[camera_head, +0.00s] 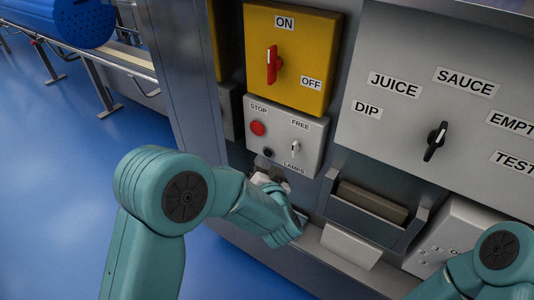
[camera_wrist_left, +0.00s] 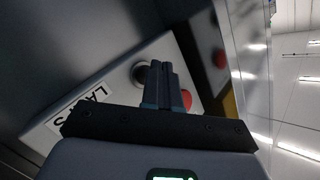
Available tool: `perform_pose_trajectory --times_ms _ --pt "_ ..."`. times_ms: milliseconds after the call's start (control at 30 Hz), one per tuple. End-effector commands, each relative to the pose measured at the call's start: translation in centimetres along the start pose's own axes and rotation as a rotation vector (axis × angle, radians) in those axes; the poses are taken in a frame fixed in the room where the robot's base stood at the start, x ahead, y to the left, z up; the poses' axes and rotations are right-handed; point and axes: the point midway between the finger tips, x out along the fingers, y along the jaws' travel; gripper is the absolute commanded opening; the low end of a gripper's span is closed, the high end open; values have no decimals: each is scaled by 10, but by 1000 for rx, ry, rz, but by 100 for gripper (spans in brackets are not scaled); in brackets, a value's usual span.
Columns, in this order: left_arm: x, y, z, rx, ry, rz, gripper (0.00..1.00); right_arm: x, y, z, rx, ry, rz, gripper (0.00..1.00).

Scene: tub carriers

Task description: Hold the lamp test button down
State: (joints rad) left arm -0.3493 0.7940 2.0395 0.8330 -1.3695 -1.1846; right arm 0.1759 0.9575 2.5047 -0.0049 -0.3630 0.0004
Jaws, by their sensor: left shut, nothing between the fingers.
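The lamp test button (camera_head: 267,152) is a small black knob on a grey control box (camera_head: 310,150), just above the LAMPS label (camera_head: 293,167). In the left wrist view the button (camera_wrist_left: 139,73) is dark with a paler rim, partly behind my fingers. My left gripper (camera_head: 262,162) is shut and empty, close to the button at the box's lower edge. In the left wrist view its fingertips (camera_wrist_left: 160,66) overlap the button's side; I cannot tell whether they touch it or whether it is pressed. My right gripper is out of view.
A red STOP button (camera_head: 257,128) sits just above the black button, and a FREE selector (camera_head: 295,149) to its right. A yellow switch box (camera_head: 305,50) with a red handle is above. A bin (camera_head: 370,225) and a grey selector panel (camera_head: 400,110) stand to the right.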

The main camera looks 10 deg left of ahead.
Motion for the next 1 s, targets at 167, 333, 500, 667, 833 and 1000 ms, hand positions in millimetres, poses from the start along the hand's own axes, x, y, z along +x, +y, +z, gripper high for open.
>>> perform_pose_trajectory --times_ms 167,333,500,667,833,1000 --pt "-3 -2 2 0 0 -1 0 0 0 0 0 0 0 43" --pt "-3 -2 2 0 0 -1 0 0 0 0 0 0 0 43" --pt "-10 -7 7 1 -1 -1 0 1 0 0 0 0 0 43" --pt "-21 -16 16 2 0 0 0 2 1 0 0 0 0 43" --pt "-32 -24 24 2 0 0 0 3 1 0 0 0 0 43" --pt "-38 -27 28 0 0 0 0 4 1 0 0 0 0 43"
